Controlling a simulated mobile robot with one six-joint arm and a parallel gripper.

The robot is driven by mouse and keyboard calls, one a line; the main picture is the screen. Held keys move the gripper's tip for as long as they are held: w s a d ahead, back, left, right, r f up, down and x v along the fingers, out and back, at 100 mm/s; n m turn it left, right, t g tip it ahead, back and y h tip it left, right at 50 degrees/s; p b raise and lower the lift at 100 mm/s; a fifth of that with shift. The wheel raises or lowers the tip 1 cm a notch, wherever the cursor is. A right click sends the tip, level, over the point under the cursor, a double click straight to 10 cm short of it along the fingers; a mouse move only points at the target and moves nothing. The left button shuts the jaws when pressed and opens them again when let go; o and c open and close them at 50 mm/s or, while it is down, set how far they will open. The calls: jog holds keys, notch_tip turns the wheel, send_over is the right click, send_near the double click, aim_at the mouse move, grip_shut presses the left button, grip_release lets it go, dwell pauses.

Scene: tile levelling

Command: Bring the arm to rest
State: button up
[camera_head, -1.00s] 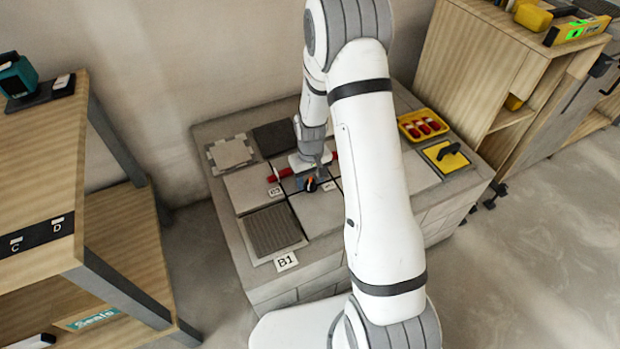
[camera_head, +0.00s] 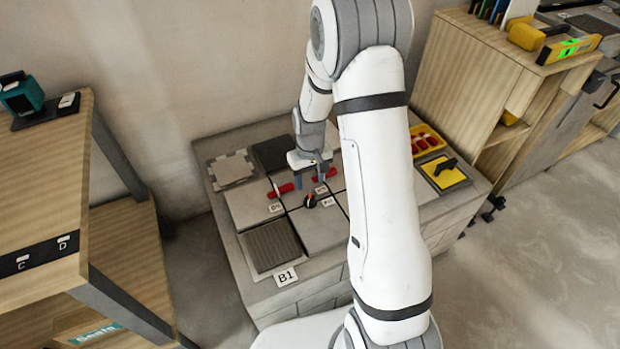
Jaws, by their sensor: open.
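My gripper (camera_head: 310,182) hangs above the tiled block (camera_head: 235,245), pointing down, with its fingers apart and nothing seen between them. Below it, a small black and orange piece (camera_head: 310,201) stands at the joint between the tiles. A red piece (camera_head: 281,190) lies left of my gripper and another red piece (camera_head: 332,174) lies to its right. My white arm covers part of the block's right side.
A ribbed dark tile (camera_head: 271,247) lies at the block's front left, by the B1 label (camera_head: 287,275). A yellow tray (camera_head: 428,141) and a yellow pad (camera_head: 444,172) sit at the right. Wooden shelves (camera_head: 50,240) stand left, a cabinet (camera_head: 480,85) right.

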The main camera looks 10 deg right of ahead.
jog(key=s+r+t+p, duration=0.1)
jog(key=s+r+p, duration=0.5)
jog(key=r, duration=0.8)
jog(key=s+r+m+p, duration=0.1)
jog(key=s+r+p, duration=0.6)
jog(key=r, duration=0.7)
jog(key=s+r+m+t+p, duration=0.1)
jog(key=s+r+p, duration=0.6)
jog(key=r, duration=0.8)
jog(key=s, duration=0.2)
jog(key=shift+s+t, duration=0.3)
jog(key=shift+s, duration=0.1)
